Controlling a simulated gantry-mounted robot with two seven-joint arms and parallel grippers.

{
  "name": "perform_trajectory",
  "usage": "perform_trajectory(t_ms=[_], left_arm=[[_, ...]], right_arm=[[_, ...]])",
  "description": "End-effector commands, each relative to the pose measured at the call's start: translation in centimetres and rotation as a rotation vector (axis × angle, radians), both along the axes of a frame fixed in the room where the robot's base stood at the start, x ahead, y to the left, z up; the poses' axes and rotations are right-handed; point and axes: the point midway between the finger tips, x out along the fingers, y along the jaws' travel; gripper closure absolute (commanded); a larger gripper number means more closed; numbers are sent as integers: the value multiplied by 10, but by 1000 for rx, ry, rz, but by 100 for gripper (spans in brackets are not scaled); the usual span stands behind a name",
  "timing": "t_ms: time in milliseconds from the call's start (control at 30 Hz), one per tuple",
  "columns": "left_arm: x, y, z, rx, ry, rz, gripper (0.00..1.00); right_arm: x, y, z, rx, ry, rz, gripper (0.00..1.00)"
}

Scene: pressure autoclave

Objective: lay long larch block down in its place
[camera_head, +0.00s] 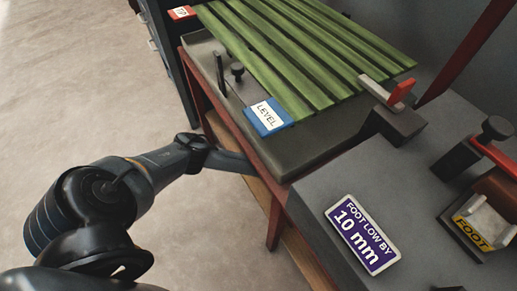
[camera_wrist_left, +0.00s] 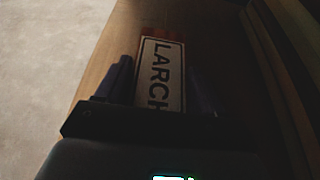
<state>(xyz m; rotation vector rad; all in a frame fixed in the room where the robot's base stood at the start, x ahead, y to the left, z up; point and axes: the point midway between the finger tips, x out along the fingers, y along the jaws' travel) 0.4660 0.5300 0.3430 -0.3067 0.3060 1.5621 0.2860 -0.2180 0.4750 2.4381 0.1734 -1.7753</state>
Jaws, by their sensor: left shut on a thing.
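The larch block (camera_wrist_left: 162,78) shows in the left wrist view as a piece with a white plate reading LARCH and a reddish-brown far end. My left gripper (camera_wrist_left: 160,88) is shut on it, with a dark finger on either side. The block lies over a brown wooden surface; I cannot tell whether it touches it. In the head view my left arm reaches in under the grey bench, and its gripper and the block are hidden there. My right gripper is not in view.
A low wooden shelf (camera_head: 290,243) runs under the bench on red legs (camera_head: 274,222). Above are green slats (camera_head: 290,50), a blue LEVEL card (camera_head: 267,117), a purple sign reading "FOOT LOW BY 10 mm" (camera_head: 361,234) and a FOOT holder (camera_head: 474,233). The floor at left is clear.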

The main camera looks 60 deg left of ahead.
Motion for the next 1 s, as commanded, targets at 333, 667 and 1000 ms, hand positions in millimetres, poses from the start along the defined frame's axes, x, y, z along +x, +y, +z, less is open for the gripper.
perform_trajectory(t_ms=[333,667,1000], left_arm=[[0,0,-1,1,-1,1,73],[0,0,-4,0,0,0,7],[0,1,2,0,-1,0,7]], right_arm=[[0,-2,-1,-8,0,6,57],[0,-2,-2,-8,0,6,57],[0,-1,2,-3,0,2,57]])
